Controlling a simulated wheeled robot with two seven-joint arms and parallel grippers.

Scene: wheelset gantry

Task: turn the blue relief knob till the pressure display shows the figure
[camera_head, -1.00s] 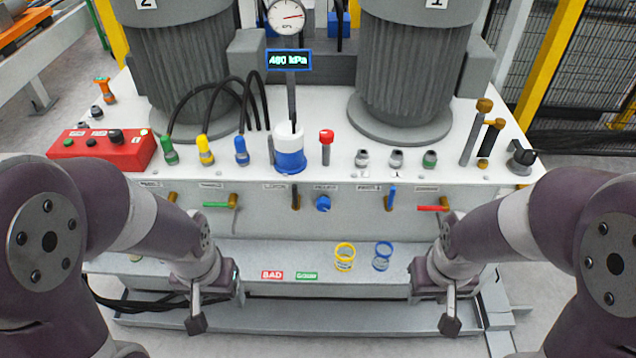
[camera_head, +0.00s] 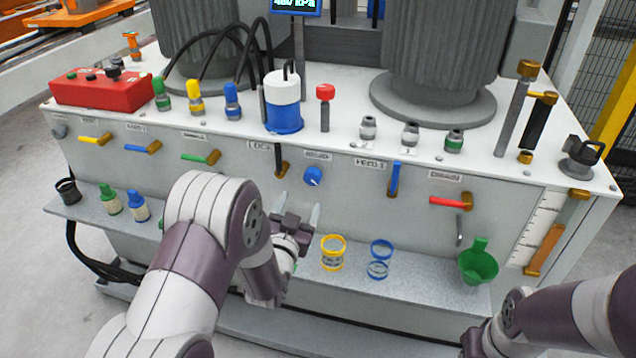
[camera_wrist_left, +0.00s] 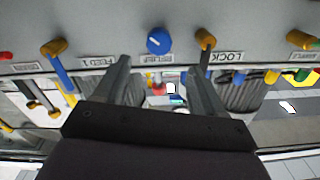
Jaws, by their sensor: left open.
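The blue relief knob (camera_head: 313,176) sits on the front panel of the bench, with a white mark on its face. It also shows in the left wrist view (camera_wrist_left: 159,40), ahead of and between the fingertips. My left gripper (camera_head: 300,208) is open and empty, just below and in front of the knob. I see no contact with it. The pressure display (camera_head: 297,5) is cut by the top edge of the head view. Its figure looks like 480 kPa but is partly cut off. My right arm shows at the bottom right; its fingers are out of view.

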